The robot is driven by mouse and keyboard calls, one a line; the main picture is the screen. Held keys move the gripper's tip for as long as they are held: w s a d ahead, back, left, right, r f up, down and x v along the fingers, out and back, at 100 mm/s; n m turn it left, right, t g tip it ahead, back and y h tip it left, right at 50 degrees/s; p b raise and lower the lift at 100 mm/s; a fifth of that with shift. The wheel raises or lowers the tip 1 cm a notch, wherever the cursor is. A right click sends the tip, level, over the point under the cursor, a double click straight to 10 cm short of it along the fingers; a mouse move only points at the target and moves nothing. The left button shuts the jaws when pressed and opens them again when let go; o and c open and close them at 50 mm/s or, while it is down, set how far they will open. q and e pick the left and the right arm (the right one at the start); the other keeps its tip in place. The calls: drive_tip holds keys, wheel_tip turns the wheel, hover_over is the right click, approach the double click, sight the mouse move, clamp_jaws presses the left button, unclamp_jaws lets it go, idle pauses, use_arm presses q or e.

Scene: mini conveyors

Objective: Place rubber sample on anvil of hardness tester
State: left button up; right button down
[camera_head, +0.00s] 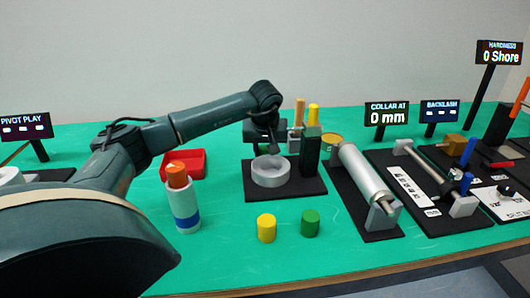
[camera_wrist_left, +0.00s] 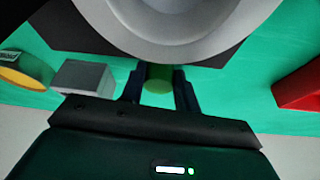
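The HARDNESS sign (camera_head: 500,52) reads 0 Shore on a pole at the far right. Below it stands a dark block (camera_head: 500,125), cut by the picture edge; I cannot make out an anvil. No thing is clearly marked as the rubber sample. My left gripper (camera_head: 265,148) points down behind a grey ring (camera_head: 270,171). In the left wrist view, its dark fingers (camera_wrist_left: 158,90) flank a green cylinder (camera_wrist_left: 158,77) closely. I cannot tell whether they touch it. My right gripper is not in view.
A yellow cylinder (camera_head: 266,228) and a green one (camera_head: 310,223) stand near the front edge. A white and blue tube (camera_head: 184,210) with an orange top and a red tray (camera_head: 194,163) are left. A large grey cylinder device (camera_head: 365,180) stands right of the ring.

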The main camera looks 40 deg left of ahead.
use_arm(q)
drive_tip(key=c, duration=0.5)
